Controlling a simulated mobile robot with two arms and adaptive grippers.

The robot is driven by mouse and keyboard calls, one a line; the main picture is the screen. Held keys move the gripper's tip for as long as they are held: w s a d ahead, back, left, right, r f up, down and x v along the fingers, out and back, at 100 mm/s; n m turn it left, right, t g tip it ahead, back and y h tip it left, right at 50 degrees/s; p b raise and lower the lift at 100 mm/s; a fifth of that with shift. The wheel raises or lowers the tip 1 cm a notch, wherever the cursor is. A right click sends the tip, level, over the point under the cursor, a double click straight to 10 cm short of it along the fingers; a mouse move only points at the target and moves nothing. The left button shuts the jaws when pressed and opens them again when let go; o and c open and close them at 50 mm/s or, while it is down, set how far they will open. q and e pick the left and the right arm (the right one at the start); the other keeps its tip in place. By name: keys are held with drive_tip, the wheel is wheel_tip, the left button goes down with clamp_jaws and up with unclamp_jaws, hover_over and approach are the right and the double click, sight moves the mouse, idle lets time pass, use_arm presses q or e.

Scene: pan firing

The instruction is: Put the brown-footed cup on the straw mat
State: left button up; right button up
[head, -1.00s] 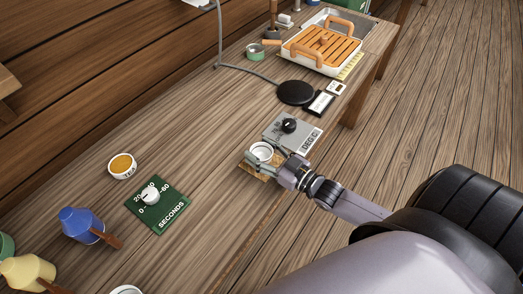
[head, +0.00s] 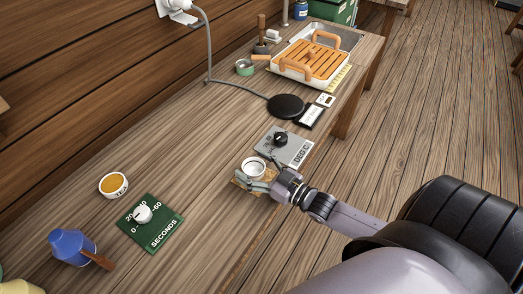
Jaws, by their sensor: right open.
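A white cup (head: 252,165) stands upright on the small straw mat (head: 239,181), near the front edge of the workbench. Its foot is hidden, so I cannot see a brown colour there. My right gripper (head: 262,173) is open, with its fingers spread on either side of the cup. Whether a finger still touches the cup is too small to tell. The gripper covers part of the mat. My left gripper is not in view.
A grey dial panel marked DEG C (head: 287,147) lies just behind the cup. A black disc (head: 286,106) and a slatted tray (head: 315,63) are farther back.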

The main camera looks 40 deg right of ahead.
drive_tip(key=shift+s+d, duration=0.1)
drive_tip(key=shift+s, duration=0.2)
drive_tip(key=b+v, duration=0.2)
drive_tip(key=v, duration=0.9)
drive_tip(key=shift+s, duration=0.2)
